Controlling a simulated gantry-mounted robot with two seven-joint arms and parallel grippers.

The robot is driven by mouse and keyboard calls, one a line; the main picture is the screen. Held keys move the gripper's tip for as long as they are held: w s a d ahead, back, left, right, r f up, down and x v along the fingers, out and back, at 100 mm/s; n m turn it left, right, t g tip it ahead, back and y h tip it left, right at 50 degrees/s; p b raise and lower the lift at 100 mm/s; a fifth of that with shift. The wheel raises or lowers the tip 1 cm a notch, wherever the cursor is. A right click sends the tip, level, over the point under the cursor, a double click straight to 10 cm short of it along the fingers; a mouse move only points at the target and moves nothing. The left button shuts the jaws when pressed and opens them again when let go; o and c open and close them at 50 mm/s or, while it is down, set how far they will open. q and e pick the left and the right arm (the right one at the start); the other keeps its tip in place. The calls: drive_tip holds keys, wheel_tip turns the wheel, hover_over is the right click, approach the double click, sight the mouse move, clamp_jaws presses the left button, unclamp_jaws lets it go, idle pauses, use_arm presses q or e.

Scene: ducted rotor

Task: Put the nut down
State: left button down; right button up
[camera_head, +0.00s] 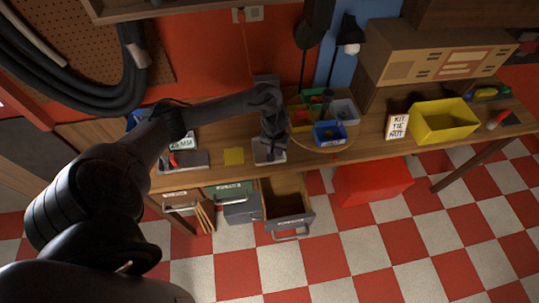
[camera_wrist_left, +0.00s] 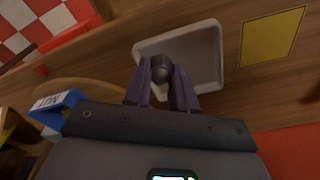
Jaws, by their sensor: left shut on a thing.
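My left gripper (camera_head: 270,152) reaches down over a small pale grey tray (camera_head: 281,158) on the wooden bench. In the left wrist view my left gripper (camera_wrist_left: 162,88) is shut on a dark rounded nut (camera_wrist_left: 162,70) between its fingertips. The nut shows against the inside of the tray (camera_wrist_left: 208,60), near its edge on the gripper side. I cannot tell whether the nut touches the tray floor. In the head view the arm and gripper hide the nut and part of the tray. My right gripper is not in view.
A yellow square (camera_head: 234,156) lies left of the tray. A round board with small bins, including a blue bin (camera_head: 328,134), stands to the right. An open drawer (camera_head: 288,200) juts out below the bench. A sign (camera_head: 397,126) and a yellow bin (camera_head: 443,120) stand farther right.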

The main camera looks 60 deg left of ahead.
use_arm(q)
drive_tip(key=a, duration=0.1)
drive_tip(key=a+f, duration=0.1)
drive_tip(key=s+a, duration=0.1)
drive_tip(key=shift+f, duration=0.3)
wheel_tip(320, 180, down, 4)
drive_tip(key=shift+r+b, duration=0.25)
drive_tip(key=shift+b, duration=0.1)
drive_tip(key=shift+f, duration=0.25)
drive_tip(key=shift+f, duration=0.15)
drive_tip(key=c, duration=0.9)
unclamp_jaws()
